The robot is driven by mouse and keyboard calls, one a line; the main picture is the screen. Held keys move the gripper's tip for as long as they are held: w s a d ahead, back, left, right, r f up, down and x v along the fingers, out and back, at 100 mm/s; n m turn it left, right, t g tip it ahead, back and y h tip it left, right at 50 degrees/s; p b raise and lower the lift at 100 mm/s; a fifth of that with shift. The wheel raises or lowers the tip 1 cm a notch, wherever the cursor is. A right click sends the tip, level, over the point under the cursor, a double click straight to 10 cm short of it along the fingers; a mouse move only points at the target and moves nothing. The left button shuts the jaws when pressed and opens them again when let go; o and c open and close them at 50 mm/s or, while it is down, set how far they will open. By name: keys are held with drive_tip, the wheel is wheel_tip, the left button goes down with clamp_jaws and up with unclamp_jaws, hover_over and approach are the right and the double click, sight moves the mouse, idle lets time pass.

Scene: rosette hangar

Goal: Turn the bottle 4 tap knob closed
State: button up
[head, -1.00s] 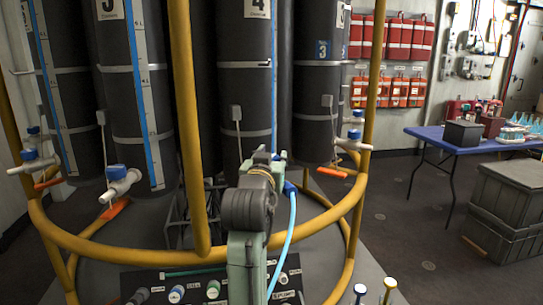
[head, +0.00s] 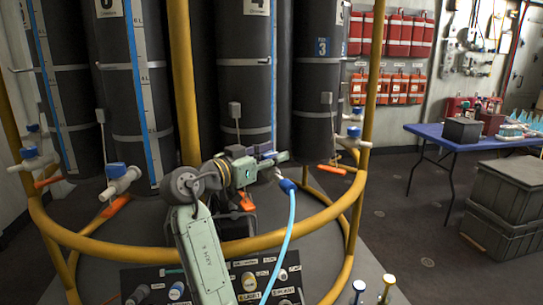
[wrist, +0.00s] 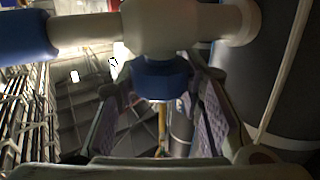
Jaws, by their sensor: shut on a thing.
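Bottle 4 (head: 243,85) is a tall dark cylinder with a "4" label and a blue level strip, behind the yellow rail in the head view. My gripper (head: 268,156) is at its lower end, and my arm hides its tap there. In the wrist view a white tap body (wrist: 160,27) runs across the top, with a blue knob (wrist: 162,78) below it. My gripper (wrist: 160,96) has its two fingers on either side of this knob, shut on it. A blue end piece (wrist: 22,38) is on the tap's left.
A yellow ring rail (head: 105,245) and an upright yellow post (head: 184,80) stand close to my arm. Neighbouring bottles have white taps with blue knobs (head: 116,170). A light blue hose (head: 289,235) hangs by my wrist. A blue table (head: 470,142) stands at right.

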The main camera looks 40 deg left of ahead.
sight(272, 154)
idle(0.4)
drive_tip(key=o, duration=1.2)
drive_tip(key=shift+r, duration=0.1)
wheel_tip(272, 154, up, 10)
drive_tip(key=shift+f, duration=0.1)
